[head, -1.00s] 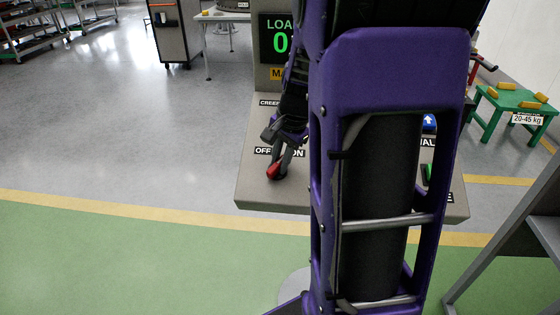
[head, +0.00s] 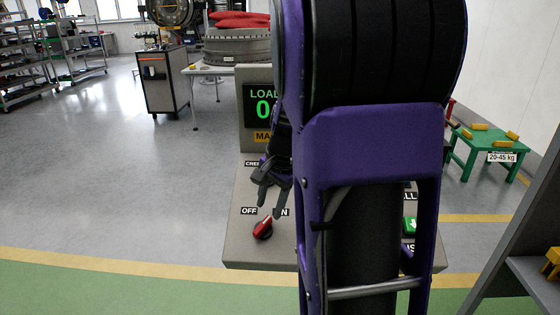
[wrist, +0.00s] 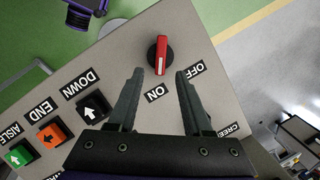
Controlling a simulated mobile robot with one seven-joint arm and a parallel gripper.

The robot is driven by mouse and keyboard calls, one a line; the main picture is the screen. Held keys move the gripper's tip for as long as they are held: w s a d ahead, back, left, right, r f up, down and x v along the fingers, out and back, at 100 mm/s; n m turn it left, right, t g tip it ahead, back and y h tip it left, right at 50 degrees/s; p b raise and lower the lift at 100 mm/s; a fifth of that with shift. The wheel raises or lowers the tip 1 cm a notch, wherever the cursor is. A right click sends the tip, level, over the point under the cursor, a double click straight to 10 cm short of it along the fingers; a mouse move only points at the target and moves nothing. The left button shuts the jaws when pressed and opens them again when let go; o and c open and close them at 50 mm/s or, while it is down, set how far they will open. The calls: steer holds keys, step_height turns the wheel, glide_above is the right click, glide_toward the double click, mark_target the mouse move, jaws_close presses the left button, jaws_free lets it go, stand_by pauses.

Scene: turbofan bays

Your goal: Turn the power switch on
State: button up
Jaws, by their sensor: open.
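The power switch is a red rotary knob (head: 263,228) on the sloping grey console (head: 240,230), near the OFF and ON labels. In the wrist view the knob (wrist: 161,56) has a pale line along its top, and its long axis points toward the ON label (wrist: 157,92). My gripper (head: 270,209) is open and empty, just behind the knob in the head view. In the wrist view the gripper (wrist: 160,73) has its fingertips apart, with the knob just beyond the gap between them. My arm hides the right middle of the console.
A row of buttons, including an orange END button (wrist: 53,136), sits on the same console. A display (head: 262,103) stands at its back. A green table (head: 481,147) is at the right. Open floor lies to the left.

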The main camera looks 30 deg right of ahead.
steer(key=v, duration=1)
steer(key=shift+r, duration=0.3)
